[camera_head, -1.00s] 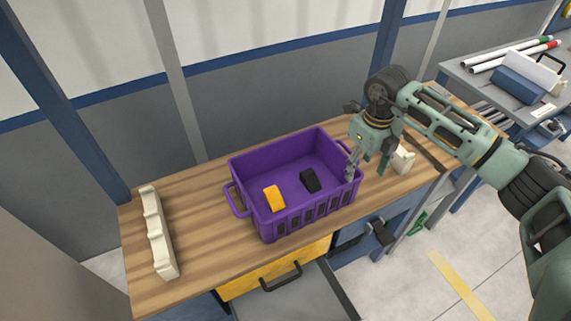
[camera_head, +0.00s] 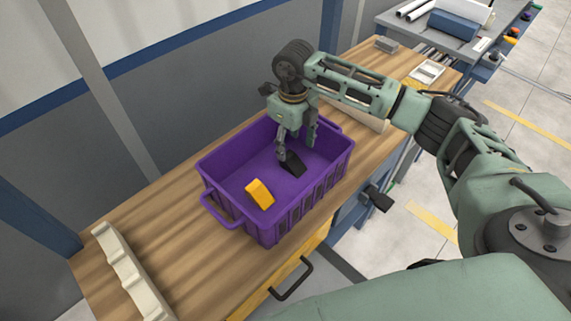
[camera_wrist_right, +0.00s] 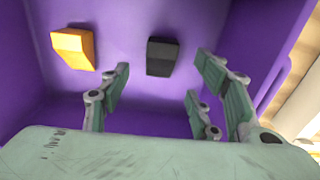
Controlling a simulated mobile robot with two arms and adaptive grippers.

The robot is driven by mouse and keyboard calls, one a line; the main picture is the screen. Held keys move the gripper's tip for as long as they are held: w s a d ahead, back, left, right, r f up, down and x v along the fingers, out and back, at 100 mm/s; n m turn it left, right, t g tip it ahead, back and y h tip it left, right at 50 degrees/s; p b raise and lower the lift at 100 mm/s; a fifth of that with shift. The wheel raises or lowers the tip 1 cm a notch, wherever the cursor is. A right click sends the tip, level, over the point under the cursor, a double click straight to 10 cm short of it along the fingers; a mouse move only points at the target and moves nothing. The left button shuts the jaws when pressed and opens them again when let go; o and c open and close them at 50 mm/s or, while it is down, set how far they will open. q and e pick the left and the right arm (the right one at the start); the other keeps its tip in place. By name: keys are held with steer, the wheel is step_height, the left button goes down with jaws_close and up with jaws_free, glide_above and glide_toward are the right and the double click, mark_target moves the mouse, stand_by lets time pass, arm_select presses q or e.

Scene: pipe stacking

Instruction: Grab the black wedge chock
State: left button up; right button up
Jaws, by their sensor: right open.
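The black wedge chock (camera_head: 293,164) lies on the floor of the purple crate (camera_head: 331,175), toward its right side. In the right wrist view the black chock (camera_wrist_right: 161,57) sits ahead of the fingers, between their lines and apart from them. My right gripper (camera_head: 296,150) is open and empty, pointing down into the crate from above. In the right wrist view its fingertips (camera_wrist_right: 160,85) are spread wide. In the head view a finger partly overlaps the chock. My left gripper is not in view.
A yellow wedge (camera_head: 260,194) lies in the crate left of the black chock; it also shows in the right wrist view (camera_wrist_right: 73,47). The crate walls surround the gripper closely. A cream notched rack (camera_head: 133,276) stands on the wooden bench (camera_head: 180,226) at left.

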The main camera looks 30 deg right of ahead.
mark_target(291, 158)
step_height(291, 158, down, 6)
steer(key=shift+w+f+p, duration=0.15)
steer(key=shift+f+p, duration=0.05)
steer(key=shift+p, duration=1)
steer(key=shift+f, duration=0.35)
steer(key=shift+c, duration=0.3)
steer(key=c, duration=1.2)
